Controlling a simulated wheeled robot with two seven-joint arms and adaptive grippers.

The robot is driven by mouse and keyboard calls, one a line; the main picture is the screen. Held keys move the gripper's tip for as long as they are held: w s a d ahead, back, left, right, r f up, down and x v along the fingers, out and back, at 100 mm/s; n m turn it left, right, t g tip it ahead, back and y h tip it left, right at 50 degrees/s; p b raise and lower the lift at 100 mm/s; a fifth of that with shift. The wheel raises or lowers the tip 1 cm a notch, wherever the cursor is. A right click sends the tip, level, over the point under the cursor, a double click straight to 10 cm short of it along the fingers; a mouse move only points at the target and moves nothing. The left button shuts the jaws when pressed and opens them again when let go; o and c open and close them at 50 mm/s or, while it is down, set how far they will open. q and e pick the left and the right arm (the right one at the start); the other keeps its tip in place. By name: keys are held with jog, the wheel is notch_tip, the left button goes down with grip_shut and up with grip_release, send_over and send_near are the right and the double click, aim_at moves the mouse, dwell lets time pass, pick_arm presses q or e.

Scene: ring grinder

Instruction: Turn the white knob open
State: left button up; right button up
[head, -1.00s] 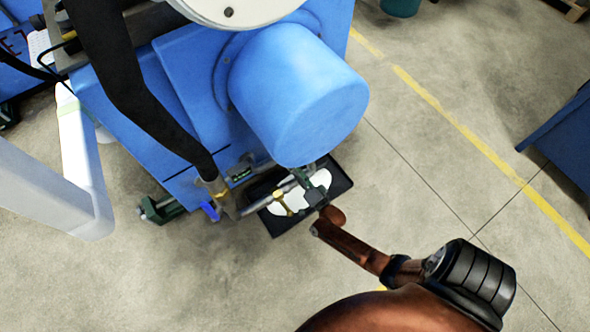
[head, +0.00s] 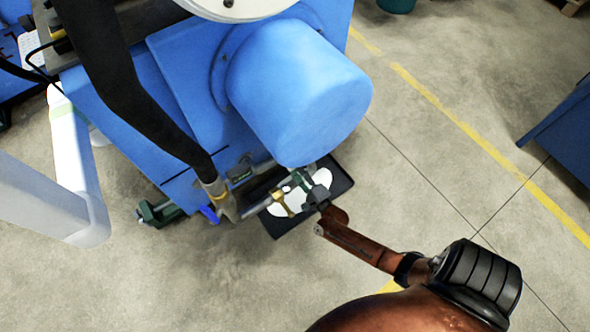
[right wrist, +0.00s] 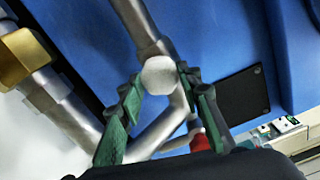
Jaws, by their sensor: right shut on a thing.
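The white knob (right wrist: 160,75) shows in the right wrist view as a pale rounded end on a metal pipe. My right gripper (right wrist: 160,82) has its green-padded fingers on either side of it and is shut on it. In the head view my right gripper (head: 305,185) is at the pipework below the blue cylinder, and its fingers largely hide the knob there.
The large blue machine cylinder (head: 300,95) is just above my right gripper. A black tray (head: 338,186) with a white patch lies below the pipes. A brass fitting (head: 283,203) and a blue handle (head: 209,214) are to the left.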

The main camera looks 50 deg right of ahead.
jog(key=shift+s+f+m, duration=0.1)
jog(key=shift+f+m, duration=0.05)
jog(key=shift+m, duration=0.25)
jog(key=o, duration=1.2)
jog(key=shift+c, duration=0.2)
jog(key=v, duration=1.2)
